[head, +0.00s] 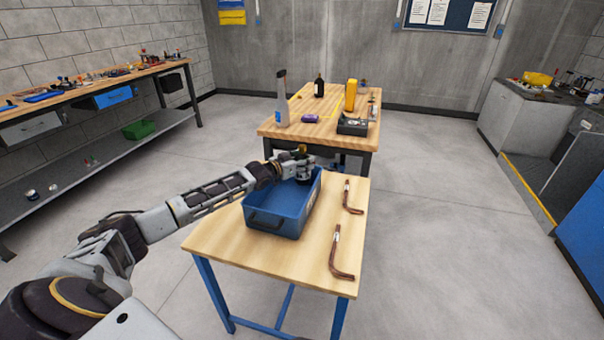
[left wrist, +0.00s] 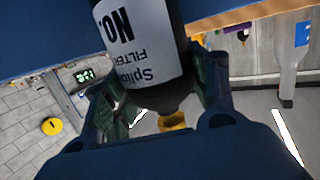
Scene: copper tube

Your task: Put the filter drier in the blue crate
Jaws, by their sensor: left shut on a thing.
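The filter drier (left wrist: 140,45) is a black cylinder with a white label and a brass fitting at one end. My left gripper (left wrist: 160,85) is shut on it, with a finger on each side of the body. In the head view my left gripper (head: 299,167) is over the far end of the blue crate (head: 277,222), which stands on the near light-wood table. In that view the drier is mostly hidden by the fingers, and its brass end (head: 302,149) shows above them. I cannot tell whether the drier touches the crate. My right gripper is not in view.
Two bent copper tubes (head: 336,254) lie on the near table (head: 216,239), right of the crate. A second bench behind it holds a grey spray bottle (head: 282,106), a yellow object (head: 351,95) and a dark tray (head: 352,126). The floor to the right is clear.

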